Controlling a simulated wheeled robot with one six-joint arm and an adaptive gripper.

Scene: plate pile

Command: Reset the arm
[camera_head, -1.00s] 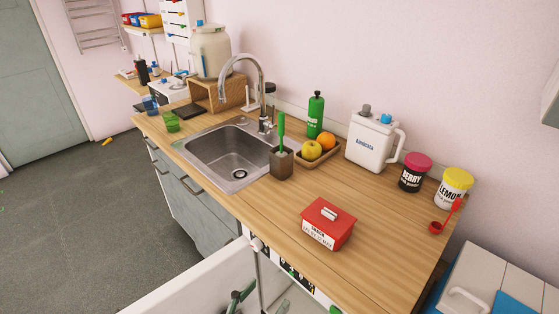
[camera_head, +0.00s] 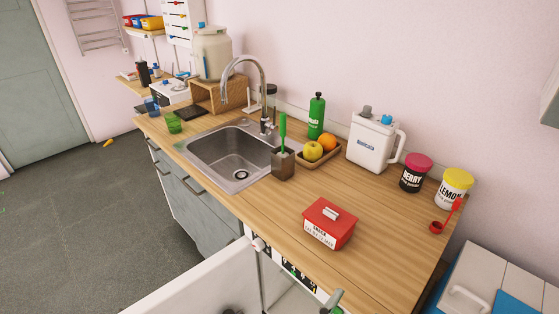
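My gripper cannot be made out in the head view. At the bottom edge, a small grey-green piece (camera_head: 335,302) shows by the counter front, and a dark piece (camera_head: 233,310) shows low against the open white door (camera_head: 205,280). Both are cut off by the frame, and I cannot tell whether they are parts of my arm. No plates are visible.
The wooden counter (camera_head: 385,225) holds a red box (camera_head: 330,224), a green brush in a holder (camera_head: 283,163), a fruit tray (camera_head: 321,162), a white canister (camera_head: 373,143) and two jars. The sink (camera_head: 235,160) is empty. The grey floor (camera_head: 75,215) at left is mostly clear.

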